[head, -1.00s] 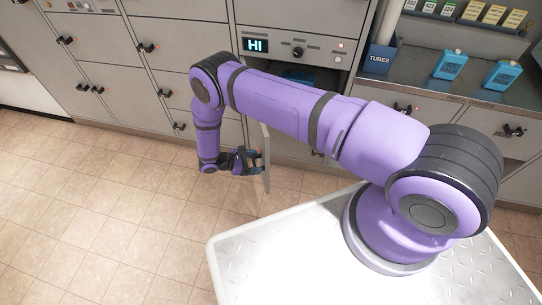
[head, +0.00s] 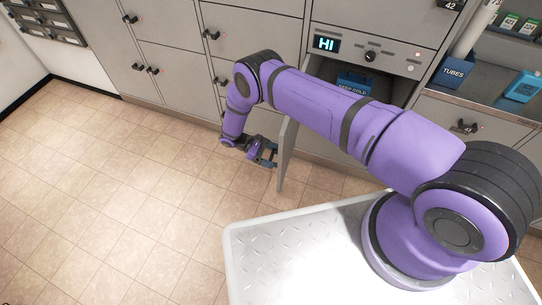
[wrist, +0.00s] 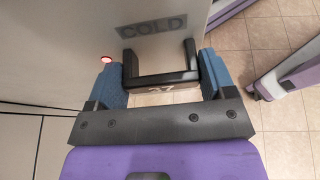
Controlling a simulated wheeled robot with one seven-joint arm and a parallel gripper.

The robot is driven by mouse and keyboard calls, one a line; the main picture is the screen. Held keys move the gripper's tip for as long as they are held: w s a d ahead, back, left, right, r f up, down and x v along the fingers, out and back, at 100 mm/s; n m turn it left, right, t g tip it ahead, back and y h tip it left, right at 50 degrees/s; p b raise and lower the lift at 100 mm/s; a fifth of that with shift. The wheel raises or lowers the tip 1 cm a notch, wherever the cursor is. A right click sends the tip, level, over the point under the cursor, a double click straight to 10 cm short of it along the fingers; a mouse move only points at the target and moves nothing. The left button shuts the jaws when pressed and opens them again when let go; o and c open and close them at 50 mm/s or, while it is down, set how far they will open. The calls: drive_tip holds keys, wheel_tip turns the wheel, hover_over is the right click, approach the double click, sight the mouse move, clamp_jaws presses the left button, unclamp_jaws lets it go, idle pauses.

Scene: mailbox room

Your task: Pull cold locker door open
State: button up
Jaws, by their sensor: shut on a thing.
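The cold locker door (head: 287,155) stands swung out from the cabinet, seen nearly edge-on in the head view. In the wrist view the grey door face (wrist: 60,50) bears the word COLD. My gripper (head: 268,154) is at the door's outer face. In the wrist view its blue fingers (wrist: 160,75) are shut on the black door handle (wrist: 160,79), one at each end. A blue KEEP COLD box (head: 356,84) sits inside the open locker, partly hidden by my arm.
A panel with a HI display (head: 326,43) and a knob is above the locker. A blue TUBES holder (head: 454,72) stands on the counter at right. Other locker doors (head: 165,70) are closed. The tiled floor (head: 120,190) at left is clear.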

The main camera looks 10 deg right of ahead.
drive_tip(key=o, duration=1.2)
drive_tip(key=shift+o, duration=0.2)
drive_tip(key=v, duration=1)
drive_tip(key=shift+a, duration=0.35)
drive_tip(key=shift+w+r, duration=0.1)
drive_tip(key=shift+r, duration=0.05)
